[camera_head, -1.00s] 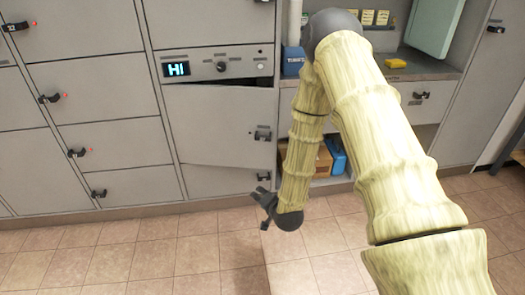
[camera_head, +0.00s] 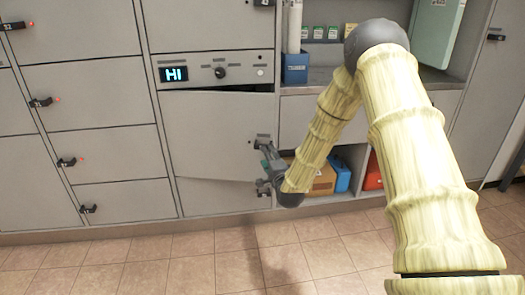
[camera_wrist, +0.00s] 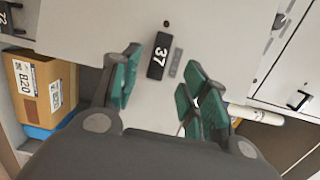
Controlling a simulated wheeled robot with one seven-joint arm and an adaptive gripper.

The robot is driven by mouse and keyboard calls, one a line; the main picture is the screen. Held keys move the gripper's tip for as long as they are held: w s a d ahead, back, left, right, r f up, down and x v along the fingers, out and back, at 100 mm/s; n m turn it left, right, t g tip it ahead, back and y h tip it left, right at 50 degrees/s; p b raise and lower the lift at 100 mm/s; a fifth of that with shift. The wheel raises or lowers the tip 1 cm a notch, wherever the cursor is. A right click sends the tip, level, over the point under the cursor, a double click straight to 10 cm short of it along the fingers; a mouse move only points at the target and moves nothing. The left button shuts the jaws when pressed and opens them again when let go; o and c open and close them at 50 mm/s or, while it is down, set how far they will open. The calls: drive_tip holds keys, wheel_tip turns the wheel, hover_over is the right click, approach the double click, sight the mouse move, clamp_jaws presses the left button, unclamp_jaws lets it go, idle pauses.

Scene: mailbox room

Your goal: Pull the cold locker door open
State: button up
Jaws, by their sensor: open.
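The grey cold locker door (camera_head: 215,140) sits below the panel with the lit "HI" display (camera_head: 174,73). It stands slightly ajar, with a dark gap along its top edge. My gripper (camera_head: 264,170) is at the door's right edge, open and empty. In the wrist view, my gripper (camera_wrist: 160,85) has its teal-padded fingers spread wide on either side of the door's black handle marked 37 (camera_wrist: 158,55). The handle lies ahead between the fingers; I cannot tell whether they touch it. In the head view the handle is partly hidden by my gripper.
Other closed lockers (camera_head: 85,90) with black handles stand to the left. Right of the door is a low shelf with a cardboard box (camera_head: 322,181), a blue bin (camera_head: 343,175) and a red item (camera_head: 372,172). The tiled floor (camera_head: 180,265) in front is clear.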

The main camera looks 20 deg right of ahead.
drive_tip(key=w, duration=0.2)
drive_tip(key=w+d+b, duration=0.1)
drive_tip(key=w, duration=0.5)
drive_tip(key=shift+d+f+b, duration=0.1)
drive_tip(key=shift+d+b, duration=0.05)
drive_tip(key=shift+b, duration=0.25)
clamp_jaws()
